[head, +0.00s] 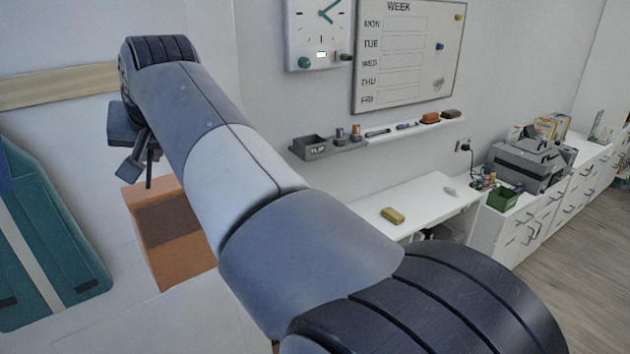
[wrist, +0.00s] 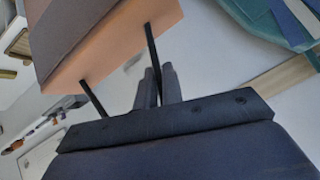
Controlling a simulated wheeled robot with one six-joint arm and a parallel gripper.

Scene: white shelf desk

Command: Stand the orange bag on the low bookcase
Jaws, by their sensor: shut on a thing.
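The orange bag (head: 168,262) has a brown panel on its side and shows left of my arm in the head view. In the wrist view the orange bag (wrist: 115,45) fills the upper left, with thin black handles running toward my gripper. My gripper (wrist: 158,72) has its two fingers close together, shut on the bag's handles. In the head view my gripper (head: 138,162) is just above the bag, partly hidden by my wrist. A white surface (head: 150,325), perhaps the low bookcase top, lies below the bag. I cannot tell whether the bag touches it.
A teal bag (head: 60,245) with a pale stripe stands at the left. A wall ledge (head: 370,138) holds a grey box and small items. White drawers (head: 540,215) stand far right.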

